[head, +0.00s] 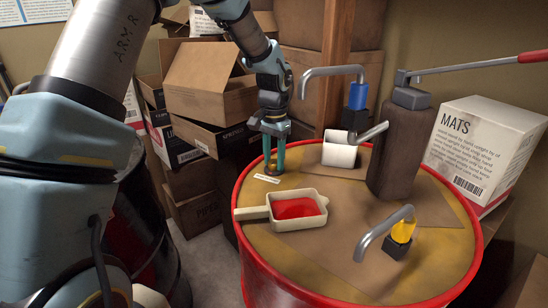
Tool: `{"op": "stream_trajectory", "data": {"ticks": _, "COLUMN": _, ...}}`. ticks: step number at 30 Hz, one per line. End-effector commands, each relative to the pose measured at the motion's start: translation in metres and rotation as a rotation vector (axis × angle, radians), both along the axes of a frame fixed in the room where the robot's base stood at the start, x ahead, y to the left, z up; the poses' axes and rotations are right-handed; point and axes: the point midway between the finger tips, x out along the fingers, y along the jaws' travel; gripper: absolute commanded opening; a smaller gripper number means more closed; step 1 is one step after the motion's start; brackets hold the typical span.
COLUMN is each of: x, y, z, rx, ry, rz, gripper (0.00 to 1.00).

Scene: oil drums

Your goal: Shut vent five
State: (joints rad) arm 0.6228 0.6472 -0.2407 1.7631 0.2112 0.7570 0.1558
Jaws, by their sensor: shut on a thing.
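The red-rimmed drum (296,243) stands at the right with a tan, stained top. My gripper (273,170) points down at the drum top near its left-back edge. Its teal fingers are shut on a small brownish cap (273,164), which I take to be the vent. Most of the cap is hidden between the fingers. A small white label (267,179) lies on the drum top just in front of it; its text is too small to read.
Cardboard boxes (207,80) are piled behind. A MATS box (484,148) is right.

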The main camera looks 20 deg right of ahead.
Motion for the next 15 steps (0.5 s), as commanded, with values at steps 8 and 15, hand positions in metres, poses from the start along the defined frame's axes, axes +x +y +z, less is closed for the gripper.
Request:
{"op": "stream_trajectory", "data": {"ticks": 8, "x": 0.0008, "y": -0.0004, "z": 0.0006, "rx": -0.002, "ry": -0.002, "rz": -0.040, "gripper": 0.00}}
{"op": "stream_trajectory", "data": {"ticks": 15, "x": 0.0007, "y": -0.0006, "z": 0.0005, "rx": -0.002, "ry": -0.002, "rz": -0.042, "gripper": 0.00}}
